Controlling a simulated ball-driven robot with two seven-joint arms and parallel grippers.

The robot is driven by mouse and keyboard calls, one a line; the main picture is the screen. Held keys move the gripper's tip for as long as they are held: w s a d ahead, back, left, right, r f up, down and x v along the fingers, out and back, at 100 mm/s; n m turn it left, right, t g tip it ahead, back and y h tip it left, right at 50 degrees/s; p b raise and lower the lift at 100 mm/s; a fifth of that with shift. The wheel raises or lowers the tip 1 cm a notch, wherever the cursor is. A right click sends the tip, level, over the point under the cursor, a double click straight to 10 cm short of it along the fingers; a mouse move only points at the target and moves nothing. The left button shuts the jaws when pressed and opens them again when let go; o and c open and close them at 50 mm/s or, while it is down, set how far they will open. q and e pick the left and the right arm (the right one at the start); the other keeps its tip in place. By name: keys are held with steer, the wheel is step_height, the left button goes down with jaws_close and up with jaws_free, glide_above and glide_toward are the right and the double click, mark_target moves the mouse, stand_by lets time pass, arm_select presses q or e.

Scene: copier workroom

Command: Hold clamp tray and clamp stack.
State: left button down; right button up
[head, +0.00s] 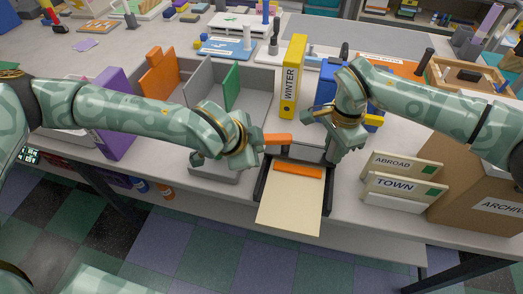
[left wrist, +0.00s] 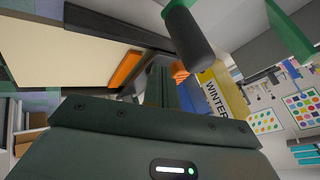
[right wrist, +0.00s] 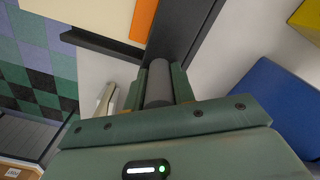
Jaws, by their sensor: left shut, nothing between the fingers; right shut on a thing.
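A dark tray (head: 262,190) at the table's front edge holds a cream paper stack (head: 290,212), which sticks out over the edge. An orange strip (head: 298,171) lies across the stack's back end. An orange bar (head: 278,139) shows above the tray's back left, beside my left gripper (head: 246,160). My left gripper is shut and empty; its fingers (left wrist: 165,88) show in the left wrist view, close to a dark cylinder (left wrist: 190,40) and apart from it. My right gripper (head: 333,156) is shut on a grey cylindrical handle (right wrist: 158,85) beside the dark tray wall (right wrist: 190,30). The handle is hidden in the head view.
A yellow WINTER binder (head: 292,75) stands behind the tray, with a blue box (head: 328,85) beside it. A grey divided bin (head: 258,85) is at the back left. ABROAD (head: 400,168) and TOWN (head: 402,186) cards and a cardboard box (head: 475,190) stand to the right.

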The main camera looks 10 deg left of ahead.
arm_select(q)
steer(key=shift+w+a, duration=0.6)
steer(key=shift+w, duration=0.25)
steer(key=shift+w+a, duration=0.1)
steer(key=shift+r, duration=0.1)
steer(key=a+v, duration=0.1)
steer(key=v, duration=0.8)
steer(key=shift+a+r, duration=0.15)
steer(key=shift+r, duration=0.15)
steer(key=shift+w, duration=0.1)
arm_select(e)
steer(key=shift+f, duration=0.1)
steer(key=o, duration=1.1)
steer(key=shift+c, duration=0.2)
arm_select(q)
step_height(320, 180, up, 10)
